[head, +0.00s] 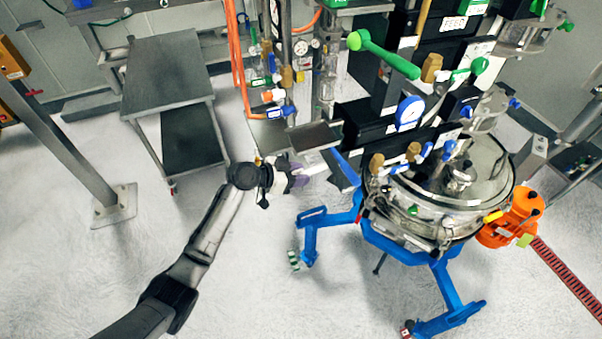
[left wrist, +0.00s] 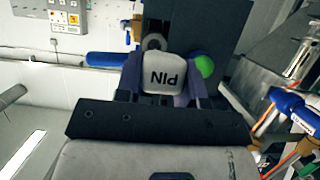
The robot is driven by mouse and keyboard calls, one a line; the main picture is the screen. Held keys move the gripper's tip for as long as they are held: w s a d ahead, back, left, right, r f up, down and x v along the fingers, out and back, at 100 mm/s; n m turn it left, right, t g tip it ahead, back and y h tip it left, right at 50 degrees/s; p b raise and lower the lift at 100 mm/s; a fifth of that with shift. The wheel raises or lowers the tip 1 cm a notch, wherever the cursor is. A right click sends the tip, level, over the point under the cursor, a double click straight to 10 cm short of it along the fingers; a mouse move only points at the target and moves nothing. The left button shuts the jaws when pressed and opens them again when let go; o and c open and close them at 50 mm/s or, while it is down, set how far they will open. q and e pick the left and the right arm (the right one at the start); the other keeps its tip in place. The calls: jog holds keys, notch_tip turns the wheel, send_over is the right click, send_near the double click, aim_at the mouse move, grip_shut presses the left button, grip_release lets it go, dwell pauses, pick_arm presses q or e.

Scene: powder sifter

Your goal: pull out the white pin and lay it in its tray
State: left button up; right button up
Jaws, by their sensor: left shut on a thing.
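The white pin (left wrist: 163,74) has a block-shaped head with the letters PIN, which appear upside down in the left wrist view. My left gripper (left wrist: 164,92) is shut on this head, with a purple finger on each side. In the head view the left gripper (head: 299,177) is beside the sifter's left side, and a white part of the pin (head: 315,171) shows past the fingers toward a dark bracket. I cannot tell whether the pin's far end is inside a hole. I cannot make out for sure which surface is the pin's tray. My right gripper is not in view.
The sifter vessel (head: 455,190) stands on a blue frame (head: 310,235) right of the gripper. A flat grey plate (head: 312,137) lies just above it. A grey trolley (head: 165,75) stands at upper left. Orange hoses (head: 239,60) hang behind. The floor at lower left is mostly clear.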

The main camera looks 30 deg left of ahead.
pick_arm(q)
jog(key=shift+s+a, duration=0.15)
dwell(0.4)
jog(key=s+a, duration=0.3)
jog(key=s, duration=0.1)
jog(key=shift+s+a, duration=0.2)
jog(key=shift+a, duration=0.15)
dwell(0.5)
jog(key=shift+r, duration=0.1)
